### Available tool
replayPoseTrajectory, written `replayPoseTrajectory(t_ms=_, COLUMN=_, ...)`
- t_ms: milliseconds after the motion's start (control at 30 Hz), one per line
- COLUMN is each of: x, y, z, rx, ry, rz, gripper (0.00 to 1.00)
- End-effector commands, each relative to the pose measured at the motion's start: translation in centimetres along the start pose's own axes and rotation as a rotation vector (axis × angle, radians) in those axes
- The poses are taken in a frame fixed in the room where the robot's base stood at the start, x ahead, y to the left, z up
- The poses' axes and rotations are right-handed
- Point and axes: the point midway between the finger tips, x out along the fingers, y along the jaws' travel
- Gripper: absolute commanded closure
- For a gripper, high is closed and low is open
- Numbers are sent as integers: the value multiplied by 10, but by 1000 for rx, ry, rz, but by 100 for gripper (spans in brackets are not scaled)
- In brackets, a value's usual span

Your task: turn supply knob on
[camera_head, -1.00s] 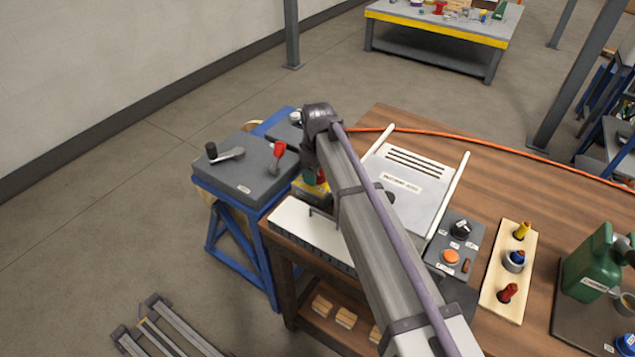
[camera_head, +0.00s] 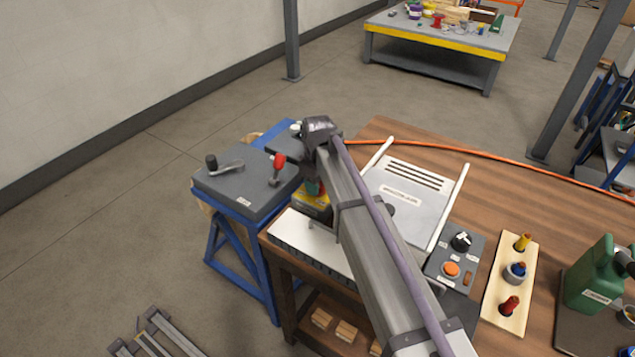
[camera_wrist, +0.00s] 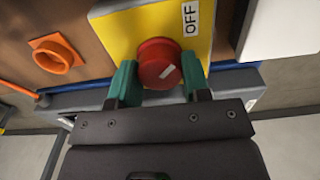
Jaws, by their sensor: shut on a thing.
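The supply knob is a round red knob (camera_wrist: 158,63) on a yellow plate (camera_wrist: 115,30) in the wrist view. Its white mark slants toward the upper right of the picture. A white label reading OFF (camera_wrist: 190,15) is on the plate above and right of the knob. My gripper (camera_wrist: 158,80) has its two green fingers on either side of the knob, shut on it. In the head view the yellow plate (camera_head: 312,203) shows in part behind my arm; the knob itself is hidden there.
An orange square fitting (camera_wrist: 57,53) is left of the plate in the wrist view. A control box (camera_head: 455,250) and green jug (camera_head: 590,275) are right.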

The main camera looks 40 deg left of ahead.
Motion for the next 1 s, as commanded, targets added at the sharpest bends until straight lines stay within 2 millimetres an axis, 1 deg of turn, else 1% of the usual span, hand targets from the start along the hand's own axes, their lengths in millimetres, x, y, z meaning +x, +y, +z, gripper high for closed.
replayPoseTrajectory(t_ms=167, x=0, y=0, z=0, rx=59, ry=0, rz=0, gripper=80)
replayPoseTrajectory(t_ms=367, x=0, y=0, z=0, rx=190, ry=0, rz=0, gripper=80)
replayPoseTrajectory(t_ms=1000, x=0, y=0, z=0, rx=789, ry=0, rz=0, gripper=80)
